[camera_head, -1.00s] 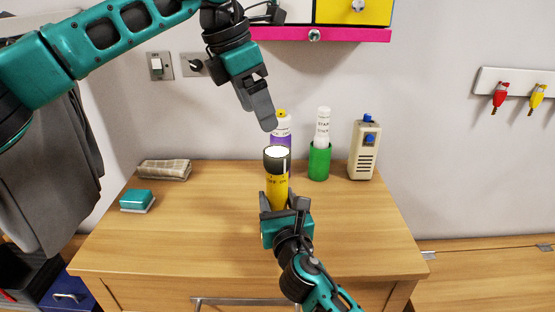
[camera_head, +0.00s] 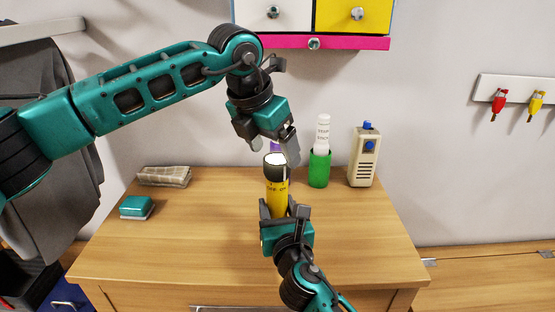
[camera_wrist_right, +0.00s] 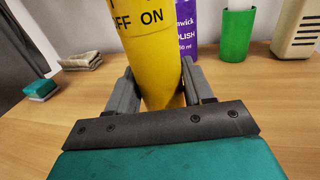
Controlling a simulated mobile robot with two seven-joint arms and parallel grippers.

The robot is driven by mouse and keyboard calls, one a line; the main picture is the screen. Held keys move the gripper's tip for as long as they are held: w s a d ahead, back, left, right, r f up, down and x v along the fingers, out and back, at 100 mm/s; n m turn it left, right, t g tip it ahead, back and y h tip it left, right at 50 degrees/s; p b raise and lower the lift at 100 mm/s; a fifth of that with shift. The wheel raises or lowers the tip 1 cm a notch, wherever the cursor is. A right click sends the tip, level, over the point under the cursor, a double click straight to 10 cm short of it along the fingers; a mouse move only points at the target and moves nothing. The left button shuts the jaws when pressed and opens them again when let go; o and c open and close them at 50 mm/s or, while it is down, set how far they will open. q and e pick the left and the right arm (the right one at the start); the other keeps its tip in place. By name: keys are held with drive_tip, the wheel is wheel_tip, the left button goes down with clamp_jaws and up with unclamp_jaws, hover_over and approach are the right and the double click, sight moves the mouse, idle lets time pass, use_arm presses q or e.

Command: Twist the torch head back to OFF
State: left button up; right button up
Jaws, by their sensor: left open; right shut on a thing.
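The yellow torch (camera_head: 277,197) stands upright above the table with its dark-rimmed head at the top and a bright white lens facing up. My right gripper (camera_head: 283,210) is shut on its lower body; the right wrist view also shows the yellow torch (camera_wrist_right: 150,45) between the fingers, with the black marks "OFF" and "ON". My left gripper (camera_head: 277,155) is open, pointing down at the torch head (camera_head: 274,161), with a finger at its right side. I cannot tell whether the fingers touch the head.
Behind stand a purple polish bottle (camera_wrist_right: 184,25), a green cup (camera_head: 319,170) with a white bottle in it, and a beige radio-like box (camera_head: 363,157). A teal sponge (camera_head: 136,207) and folded cloth (camera_head: 164,176) lie left. A pink-edged cabinet (camera_head: 345,43) hangs above.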

sight(277, 158)
use_arm(q)
drive_tip(key=shift+x, duration=2)
drive_tip(key=shift+c, duration=0.3)
drive_tip(key=c, duration=1)
drive_tip(key=shift+o, duration=0.2)
drive_tip(key=shift+m, duration=0.3)
drive_tip(key=m+g, duration=0.1)
drive_tip(key=m, duration=0.1)
drive_tip(key=m+g+h, duration=0.1)
drive_tip(key=m, duration=0.2)
drive_tip(key=m+g, duration=0.2)
drive_tip(key=m, duration=0.4)
drive_tip(key=shift+s, duration=0.1)
drive_tip(key=shift+m, duration=0.3)
